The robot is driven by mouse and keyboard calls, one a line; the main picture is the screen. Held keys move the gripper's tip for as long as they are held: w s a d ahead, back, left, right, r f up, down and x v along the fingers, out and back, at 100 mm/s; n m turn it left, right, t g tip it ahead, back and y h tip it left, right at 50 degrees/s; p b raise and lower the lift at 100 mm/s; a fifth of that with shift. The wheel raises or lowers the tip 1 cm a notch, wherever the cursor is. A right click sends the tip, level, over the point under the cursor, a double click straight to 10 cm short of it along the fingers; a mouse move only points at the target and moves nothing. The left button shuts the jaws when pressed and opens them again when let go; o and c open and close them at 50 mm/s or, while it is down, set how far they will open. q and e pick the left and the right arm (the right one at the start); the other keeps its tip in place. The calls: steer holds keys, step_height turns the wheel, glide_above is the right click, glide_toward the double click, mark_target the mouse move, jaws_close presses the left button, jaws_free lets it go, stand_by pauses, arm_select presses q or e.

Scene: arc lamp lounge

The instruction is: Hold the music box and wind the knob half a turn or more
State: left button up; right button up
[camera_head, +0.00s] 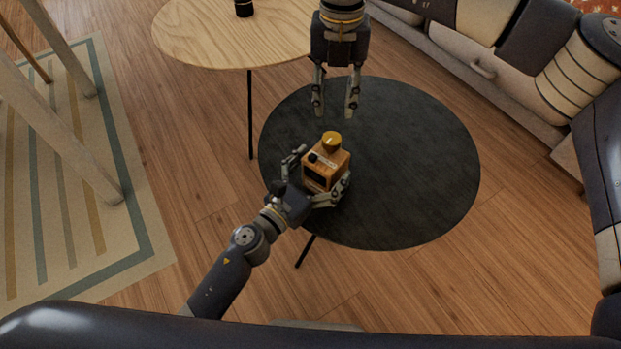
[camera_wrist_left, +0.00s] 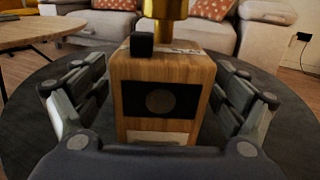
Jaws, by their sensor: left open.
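The music box (camera_head: 322,172) is a small wooden block with a dark front panel. It stands on the round dark table (camera_head: 420,170). A golden knob (camera_head: 331,141) sits on its top, beside a small black block. My left gripper (camera_head: 320,178) is open, with its fingers on either side of the box. The left wrist view shows the box (camera_wrist_left: 165,75) between the fingers, with gaps on both sides; the top of the knob (camera_wrist_left: 165,8) is cut off there. My right gripper (camera_head: 335,108) points down above the table, behind the knob, its fingers apart and empty.
A light wooden table (camera_head: 215,35) with a dark object (camera_head: 244,8) on it stands at the back left. A sofa (camera_head: 480,75) is at the back right. A striped rug (camera_head: 75,200) lies at left. The right side of the dark table is clear.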

arm_select(q)
steer(key=shift+w+d, duration=0.35)
steer(key=shift+w, duration=0.15)
steer(key=c, duration=1.5)
steer(key=shift+c, duration=0.2)
